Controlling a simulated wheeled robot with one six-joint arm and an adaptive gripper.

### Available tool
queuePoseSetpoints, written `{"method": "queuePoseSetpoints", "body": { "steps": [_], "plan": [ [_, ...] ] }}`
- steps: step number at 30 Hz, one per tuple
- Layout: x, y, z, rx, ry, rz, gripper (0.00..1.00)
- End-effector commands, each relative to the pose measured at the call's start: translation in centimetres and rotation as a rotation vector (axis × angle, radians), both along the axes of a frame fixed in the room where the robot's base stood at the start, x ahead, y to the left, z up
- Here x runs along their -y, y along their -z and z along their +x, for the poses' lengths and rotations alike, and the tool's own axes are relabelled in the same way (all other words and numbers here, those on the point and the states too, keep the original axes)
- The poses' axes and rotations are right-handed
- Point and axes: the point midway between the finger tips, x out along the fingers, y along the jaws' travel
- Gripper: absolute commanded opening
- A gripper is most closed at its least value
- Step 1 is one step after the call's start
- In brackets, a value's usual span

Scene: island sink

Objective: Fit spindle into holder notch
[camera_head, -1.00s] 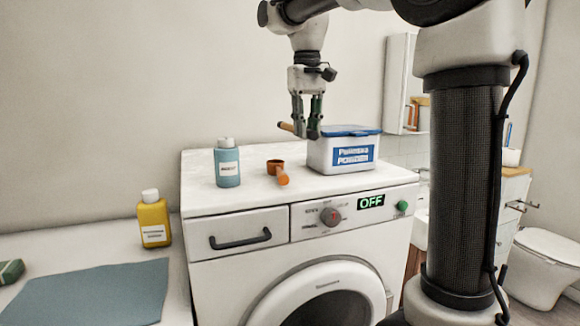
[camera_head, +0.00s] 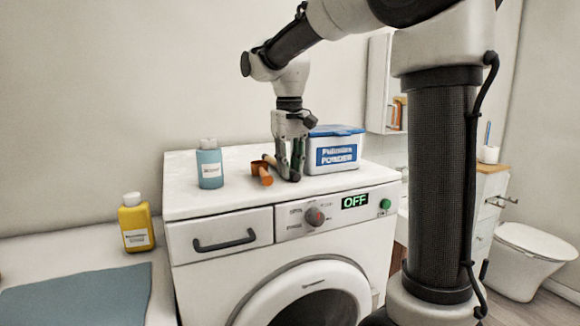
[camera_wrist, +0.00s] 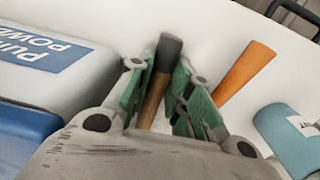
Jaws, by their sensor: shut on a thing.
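My gripper (camera_head: 291,172) is low over the top of a white washing machine, close to the right of an orange-brown scoop (camera_head: 259,168). It is shut on a short wooden rod with a dark grey end, which sits between the green finger pads in the wrist view (camera_wrist: 154,98). In the head view the rod's tan end (camera_head: 268,159) sticks out left of the fingers, beside the scoop. In the wrist view the scoop's orange handle (camera_wrist: 243,70) lies apart from the rod. I cannot tell whether the rod touches the surface. I see no clear holder notch.
A white powder box (camera_head: 335,155) with a blue lid stands close right of my gripper. A blue bottle (camera_head: 209,165) stands to the left. The machine's white top (camera_head: 235,195) is clear at the front. A yellow bottle (camera_head: 135,225) stands on the lower counter.

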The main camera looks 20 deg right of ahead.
Motion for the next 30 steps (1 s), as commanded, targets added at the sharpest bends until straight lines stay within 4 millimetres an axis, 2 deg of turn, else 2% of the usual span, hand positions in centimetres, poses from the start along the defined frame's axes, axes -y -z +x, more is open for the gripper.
{"method": "queuePoseSetpoints", "body": {
  "steps": [1, 3, 14, 17, 24, 30],
  "plan": [
    [0.0, 0.1, 0.0, -0.001, 0.000, 0.000, 0.22],
    [0.0, 0.1, 0.0, 0.000, 0.000, 0.000, 0.29],
    [0.0, -0.4, 0.0, 0.000, 0.000, 0.000, 0.29],
    [0.0, -1.7, 0.1, 0.002, 0.000, 0.000, 0.29],
    [-0.1, -7.1, 0.1, 0.003, 0.000, 0.000, 0.29],
    [-0.1, -10.7, 0.0, 0.001, 0.000, 0.000, 0.29]
  ]
}}
